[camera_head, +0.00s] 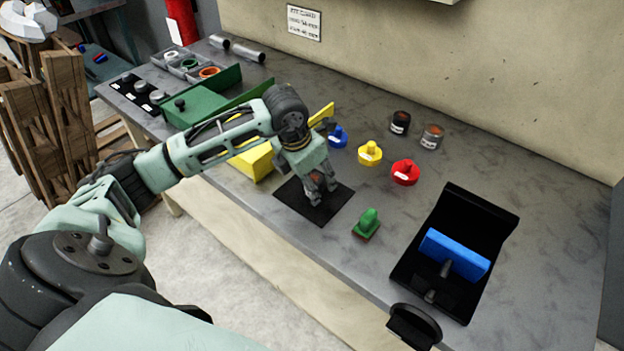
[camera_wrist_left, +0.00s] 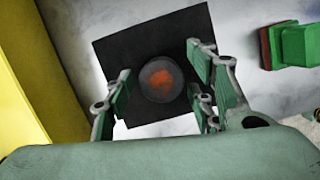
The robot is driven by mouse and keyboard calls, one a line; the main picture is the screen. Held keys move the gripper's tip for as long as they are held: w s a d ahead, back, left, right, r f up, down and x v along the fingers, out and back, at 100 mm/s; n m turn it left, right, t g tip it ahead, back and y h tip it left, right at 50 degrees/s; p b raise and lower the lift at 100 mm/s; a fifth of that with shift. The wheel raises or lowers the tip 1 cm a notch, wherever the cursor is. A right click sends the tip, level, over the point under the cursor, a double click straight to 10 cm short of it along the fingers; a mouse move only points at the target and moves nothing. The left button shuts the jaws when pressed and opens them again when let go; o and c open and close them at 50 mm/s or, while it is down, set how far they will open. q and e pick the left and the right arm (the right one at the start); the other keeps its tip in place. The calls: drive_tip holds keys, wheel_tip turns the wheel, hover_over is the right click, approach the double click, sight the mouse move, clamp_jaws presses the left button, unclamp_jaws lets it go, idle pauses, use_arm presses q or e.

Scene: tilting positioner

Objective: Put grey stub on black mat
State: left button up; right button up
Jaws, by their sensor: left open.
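The black mat (camera_head: 336,206) lies flat near the front edge of the bench. It also shows in the wrist view (camera_wrist_left: 128,48). A dark grey round stub (camera_wrist_left: 160,80) with a rusty orange top is over the mat, seen from above, and looks to stand on it. My left gripper (camera_head: 318,194) is low over the mat, pointing down. In the wrist view its open fingers (camera_wrist_left: 163,95) are on both sides of the stub, with visible gaps. In the head view the fingers mostly hide the stub. My right gripper is not in view.
A yellow block (camera_head: 252,162) is left of the mat, and a green stamp-like piece (camera_head: 367,222) right of it. Blue, yellow and red knobs (camera_head: 405,171) and two rusty-topped pots (camera_head: 432,136) stand behind.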

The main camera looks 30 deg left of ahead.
use_arm(q)
drive_tip(key=shift+r, duration=0.2)
drive_tip(key=b+v, duration=0.1)
drive_tip(key=v, duration=1)
drive_tip(key=shift+s+r, duration=0.2)
drive_tip(key=shift+r, duration=0.2)
idle(0.8)
